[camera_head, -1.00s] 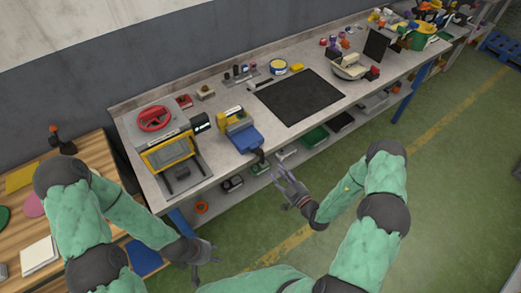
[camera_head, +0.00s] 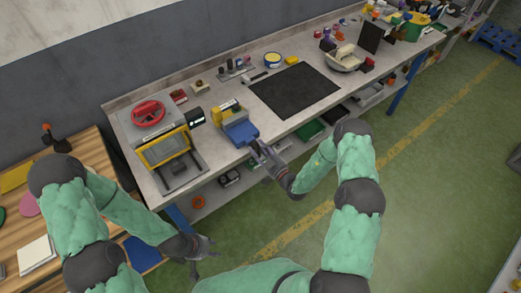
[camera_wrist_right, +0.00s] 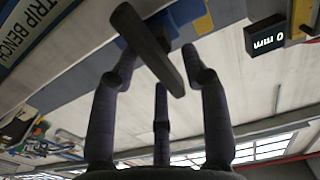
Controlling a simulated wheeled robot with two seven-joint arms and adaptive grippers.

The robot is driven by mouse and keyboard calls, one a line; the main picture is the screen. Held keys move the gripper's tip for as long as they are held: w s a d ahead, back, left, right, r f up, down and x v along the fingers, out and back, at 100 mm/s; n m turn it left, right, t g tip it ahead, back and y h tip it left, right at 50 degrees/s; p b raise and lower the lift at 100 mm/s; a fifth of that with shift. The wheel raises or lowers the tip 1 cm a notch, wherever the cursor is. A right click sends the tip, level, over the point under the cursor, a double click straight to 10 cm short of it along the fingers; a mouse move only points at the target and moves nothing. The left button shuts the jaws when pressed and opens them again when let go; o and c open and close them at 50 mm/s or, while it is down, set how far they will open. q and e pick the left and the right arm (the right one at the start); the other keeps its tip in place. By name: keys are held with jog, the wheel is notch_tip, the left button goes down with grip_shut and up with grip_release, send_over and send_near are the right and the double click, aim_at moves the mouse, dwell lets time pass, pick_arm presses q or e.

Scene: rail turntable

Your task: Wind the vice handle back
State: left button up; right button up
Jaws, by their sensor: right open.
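The vice (camera_head: 238,128), with a yellow body and a blue front jaw, stands at the front edge of the grey workbench. Its dark handle (camera_wrist_right: 150,45) shows in the wrist view as a slanted bar just ahead of the fingers. My right gripper (camera_head: 264,154) is at the handle, in front of the blue jaw. In the wrist view the right gripper (camera_wrist_right: 160,80) has its fingers spread on both sides of the bar, not closed on it; I cannot tell whether they touch. My left gripper (camera_head: 206,257) is open and empty, low and away from the bench.
A yellow-framed machine with a red wheel (camera_head: 148,111) stands left of the vice. A black mat (camera_head: 294,90) lies right of it. The green floor before the bench is clear.

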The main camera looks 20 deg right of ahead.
grip_shut()
